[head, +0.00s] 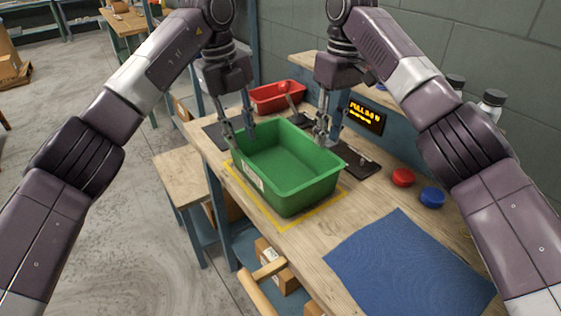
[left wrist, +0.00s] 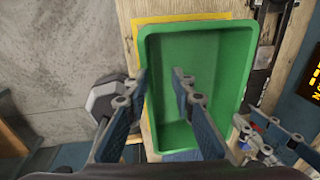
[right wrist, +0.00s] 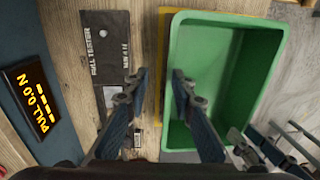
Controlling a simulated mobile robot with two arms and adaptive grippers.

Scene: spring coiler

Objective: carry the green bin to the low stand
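The green bin (head: 290,165) stands upright and looks empty on the wooden bench, inside a yellow outline. My left gripper (head: 239,130) is open at its left wall; in the left wrist view (left wrist: 160,77) one finger is outside the rim and one over the inside. My right gripper (head: 327,122) is open at the opposite wall; in the right wrist view (right wrist: 159,75) its fingers are likewise either side of the rim. The bin also shows there (right wrist: 225,75). A lower wooden-topped stand (head: 182,178), probably the low stand, is left of the bench, its visible top bare.
A red bin (head: 277,96) lies behind the green one. A pull tester plate (right wrist: 115,70) and lit display (head: 366,115) are near the wall. Red (head: 403,177) and blue (head: 432,197) round items and a blue mat (head: 408,262) lie right. Floor at left is open.

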